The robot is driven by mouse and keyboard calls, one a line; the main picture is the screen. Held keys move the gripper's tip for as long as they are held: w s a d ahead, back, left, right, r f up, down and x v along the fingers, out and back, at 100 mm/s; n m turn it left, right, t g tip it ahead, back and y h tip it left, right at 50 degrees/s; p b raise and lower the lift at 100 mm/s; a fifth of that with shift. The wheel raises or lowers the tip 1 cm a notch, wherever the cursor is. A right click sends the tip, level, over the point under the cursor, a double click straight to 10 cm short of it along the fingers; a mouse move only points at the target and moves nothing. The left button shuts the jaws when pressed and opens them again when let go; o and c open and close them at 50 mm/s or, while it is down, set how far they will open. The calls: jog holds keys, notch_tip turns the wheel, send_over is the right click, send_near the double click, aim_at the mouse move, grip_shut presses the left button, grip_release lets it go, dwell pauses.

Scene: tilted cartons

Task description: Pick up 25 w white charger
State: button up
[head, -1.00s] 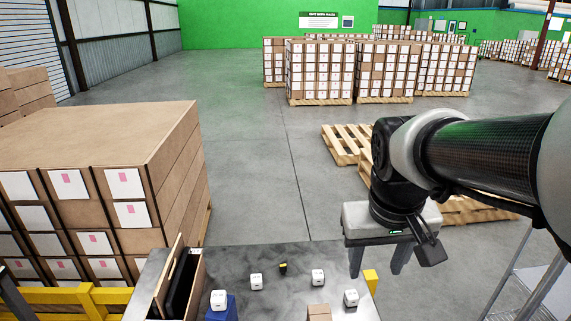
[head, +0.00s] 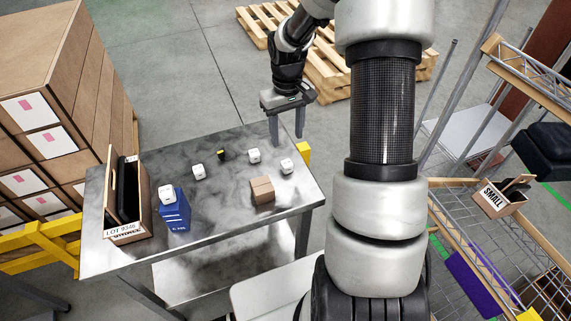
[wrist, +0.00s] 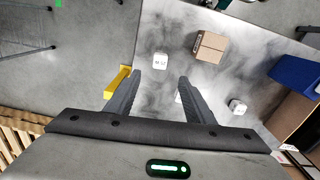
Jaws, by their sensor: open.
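Several small white cube chargers are on the grey metal table (head: 225,215). One charger (head: 287,166) is near the right edge, one (head: 254,155) is at the back middle and one (head: 198,171) is further left. Another charger (head: 167,193) sits on top of a blue box (head: 176,217). Their wattage markings are too small to read. My gripper (head: 287,138) is open and empty, above the table's back right edge, apart from the chargers. In the wrist view, one charger (wrist: 160,61) shows beyond the open fingers (wrist: 159,79), and another is partly hidden by the right finger.
A small brown carton (head: 262,190) stands at the table's right front. An open carton (head: 142,190) holding a dark item is at the left. A small black and yellow item (head: 221,154) lies at the back. Wire shelving (head: 470,235) stands right.

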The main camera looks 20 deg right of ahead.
aim_at(287, 163)
notch_tip(287, 163, down, 13)
jog(key=shift+s+r, duration=0.1)
jog(key=shift+r, duration=0.1)
dwell(0.3)
jog(key=shift+c, duration=0.3)
jog(key=c, duration=1.1)
